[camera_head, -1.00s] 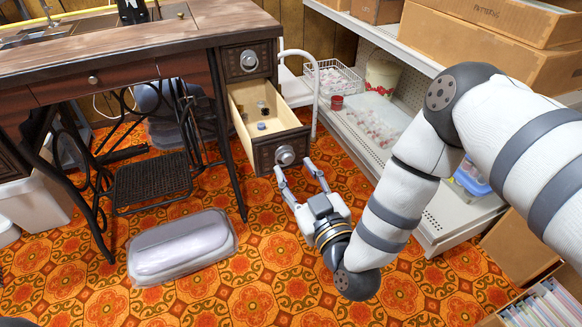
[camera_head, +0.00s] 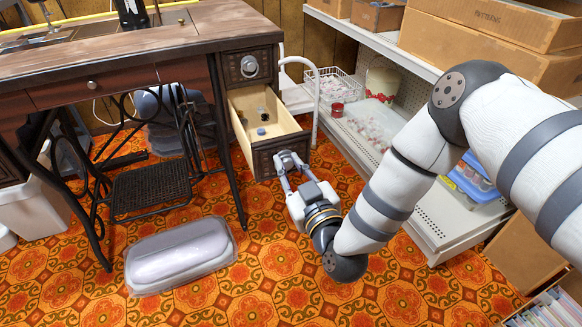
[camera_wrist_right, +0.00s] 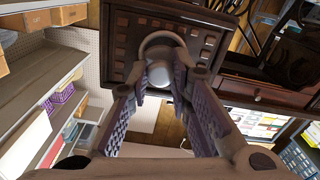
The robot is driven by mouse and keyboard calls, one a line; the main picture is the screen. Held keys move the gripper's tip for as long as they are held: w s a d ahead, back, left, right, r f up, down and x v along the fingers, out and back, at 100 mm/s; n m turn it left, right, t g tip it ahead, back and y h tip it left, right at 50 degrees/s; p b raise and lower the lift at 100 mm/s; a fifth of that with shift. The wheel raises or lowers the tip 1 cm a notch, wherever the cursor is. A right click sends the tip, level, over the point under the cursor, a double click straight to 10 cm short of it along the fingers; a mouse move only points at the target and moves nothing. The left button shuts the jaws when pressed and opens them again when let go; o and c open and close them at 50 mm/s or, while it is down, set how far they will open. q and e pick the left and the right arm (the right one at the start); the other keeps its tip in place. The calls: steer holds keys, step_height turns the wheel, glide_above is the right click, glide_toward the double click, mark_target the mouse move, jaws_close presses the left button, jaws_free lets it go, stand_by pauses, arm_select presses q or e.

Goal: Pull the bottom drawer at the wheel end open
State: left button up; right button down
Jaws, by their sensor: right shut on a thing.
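The bottom drawer (camera_head: 268,153) at the right end of the sewing table stands pulled partly out, with a pale interior and a few small items inside. My right gripper (camera_head: 287,161) is at its dark carved front, shut on the round metal knob. In the right wrist view the two fingers sit on either side of the silvery knob (camera_wrist_right: 157,72), with the drawer front (camera_wrist_right: 122,45) behind it. My left gripper is not in view.
A shut upper drawer (camera_head: 249,65) is above it. A metal shelf unit (camera_head: 440,215) with boxes stands to the right, close to my right arm. A clear plastic case (camera_head: 180,255) lies on the patterned floor.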

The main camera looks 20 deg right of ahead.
steer(key=shift+w+a, duration=0.1)
steer(key=shift+w, duration=0.9)
steer(key=c, duration=1.4)
jaws_free()
steer(key=shift+c, duration=0.2)
steer(key=s, duration=1.2)
steer(key=shift+d, duration=0.2)
